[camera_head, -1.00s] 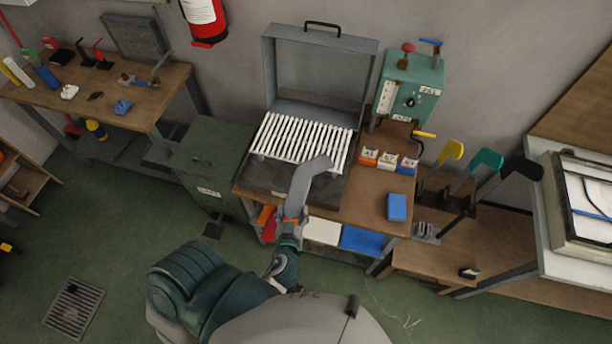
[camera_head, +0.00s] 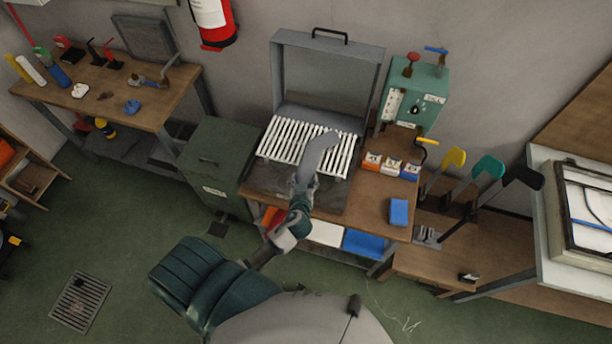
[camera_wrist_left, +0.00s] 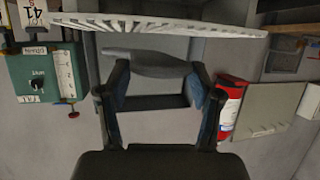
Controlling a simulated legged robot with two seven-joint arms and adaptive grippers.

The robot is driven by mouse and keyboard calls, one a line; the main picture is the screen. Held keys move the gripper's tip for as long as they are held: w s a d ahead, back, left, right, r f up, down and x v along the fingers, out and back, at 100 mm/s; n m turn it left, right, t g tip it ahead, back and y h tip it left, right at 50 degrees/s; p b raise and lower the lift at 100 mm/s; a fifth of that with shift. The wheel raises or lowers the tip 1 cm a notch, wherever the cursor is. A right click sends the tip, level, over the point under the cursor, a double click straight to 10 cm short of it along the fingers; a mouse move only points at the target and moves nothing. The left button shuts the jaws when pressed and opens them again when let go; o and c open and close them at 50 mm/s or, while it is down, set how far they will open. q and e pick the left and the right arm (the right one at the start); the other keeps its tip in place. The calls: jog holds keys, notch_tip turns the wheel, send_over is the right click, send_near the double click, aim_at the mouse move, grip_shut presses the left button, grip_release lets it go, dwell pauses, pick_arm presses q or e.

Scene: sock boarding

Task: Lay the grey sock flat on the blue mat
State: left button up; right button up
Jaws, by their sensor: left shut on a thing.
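The grey sock (camera_head: 318,152) is held up by my left gripper (camera_head: 303,184), shut on its lower end. In the head view the sock points up and to the right, overlapping the white slatted grid. I cannot tell its height above the grid. In the left wrist view the sock (camera_wrist_left: 148,64) lies crosswise between the two fingertips (camera_wrist_left: 158,88). The blue mat (camera_head: 364,242) appears to be the flat blue panel low at the bench front, right of a white one; the gripper is up and left of it. My right gripper is not in view.
The slatted grid (camera_head: 285,140) sits in an open grey press with its lid (camera_head: 325,75) raised. A teal control box (camera_head: 415,95), small labelled boxes (camera_head: 391,166) and a blue block (camera_head: 399,211) stand at the right. Yellow, teal and black foot forms (camera_head: 489,167) stand further right.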

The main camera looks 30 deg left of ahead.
pick_arm(q)
jog(key=shift+w+a, duration=0.15)
jog(key=shift+w, duration=0.2)
jog(key=shift+w+a+f+p, duration=0.15)
jog(key=shift+w+f, duration=0.2)
jog(key=shift+f, duration=0.3)
jog(key=shift+w+a+f+p, duration=0.15)
jog(key=shift+w+f, duration=0.2)
jog(key=shift+f, duration=0.25)
jog(key=shift+d+f, duration=0.1)
jog(key=shift+f, duration=0.4)
jog(key=o, duration=0.4)
jog(key=shift+f, duration=0.15)
jog(key=o, duration=0.4)
jog(key=shift+o, duration=0.2)
